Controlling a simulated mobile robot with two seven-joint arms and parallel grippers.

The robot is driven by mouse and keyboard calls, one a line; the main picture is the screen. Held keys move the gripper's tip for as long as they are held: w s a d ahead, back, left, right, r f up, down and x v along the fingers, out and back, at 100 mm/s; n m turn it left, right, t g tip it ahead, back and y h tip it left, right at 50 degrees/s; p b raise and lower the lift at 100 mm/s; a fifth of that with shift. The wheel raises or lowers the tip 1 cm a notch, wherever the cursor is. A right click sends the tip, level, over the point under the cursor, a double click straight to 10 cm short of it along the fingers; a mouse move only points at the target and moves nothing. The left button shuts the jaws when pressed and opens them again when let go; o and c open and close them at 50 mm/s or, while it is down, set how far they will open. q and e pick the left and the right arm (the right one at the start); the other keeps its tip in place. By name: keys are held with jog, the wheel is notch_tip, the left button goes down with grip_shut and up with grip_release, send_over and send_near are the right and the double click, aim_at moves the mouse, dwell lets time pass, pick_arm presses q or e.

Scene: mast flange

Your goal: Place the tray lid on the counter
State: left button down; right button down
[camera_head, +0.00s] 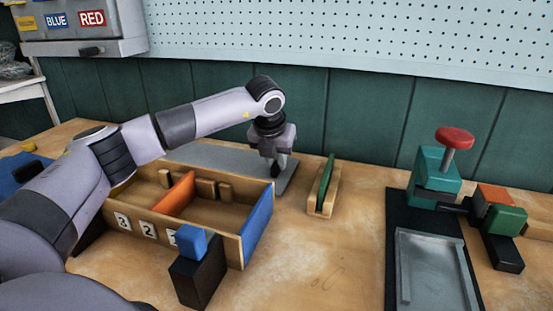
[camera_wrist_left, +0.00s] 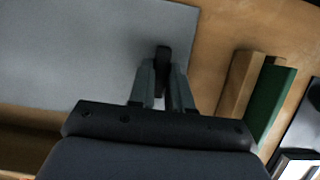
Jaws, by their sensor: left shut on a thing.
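The tray lid, a flat grey panel (camera_head: 212,155), lies level behind the wooden tray (camera_head: 238,247); it also shows in the left wrist view (camera_wrist_left: 85,55). I cannot tell whether its whole underside touches the counter (camera_head: 330,265). My left gripper (camera_head: 277,168) points down near the lid's right end. In the left wrist view its fingers (camera_wrist_left: 163,88) are shut on a small dark handle (camera_wrist_left: 163,56) that appears to stand on the lid near its edge. The tray's back wall hides part of the lid's near side. My right gripper is in neither view.
The open tray has numbered compartments, an orange divider (camera_head: 175,194) and a blue end panel (camera_head: 257,222). A wooden holder with a green board (camera_head: 326,180) stands just right of the lid. A black block with blue top (camera_head: 196,270) stands in front. A red-knobbed fixture (camera_head: 436,175) is at right.

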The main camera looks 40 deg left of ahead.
pick_arm(q)
jog(key=c, duration=1.1)
grip_release()
jog(key=shift+o, duration=0.2)
jog(key=shift+r, duration=0.1)
jog(key=v, duration=1.2)
